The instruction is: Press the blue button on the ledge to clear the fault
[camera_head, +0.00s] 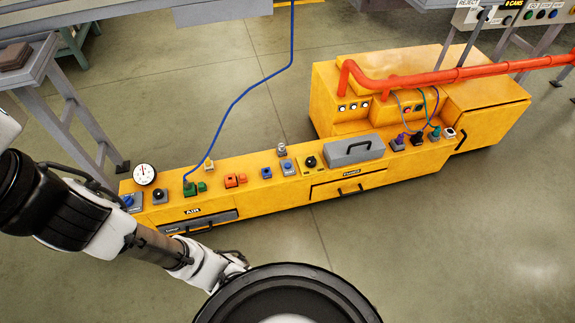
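The long low yellow ledge (330,193) runs across the middle of the view and carries a row of small controls. A blue button (266,172) on a small base sits near its middle. Another blue-topped control (127,201) is at its far left end, and a grey box with a blue face (288,168) stands just right of the middle one. I cannot tell from this view which one clears the fault. My arm comes in from the left, and its far end goes behind a round black part at the bottom. My gripper's fingers are hidden, well below and apart from the ledge controls.
A white-faced gauge (144,174), green and orange blocks, a grey handled case (353,150) and several coloured plugs share the ledge. A blue hose (248,92) hangs to it. A yellow cabinet (485,115) with an orange pipe (450,76) stands behind right. Floor at lower right is clear.

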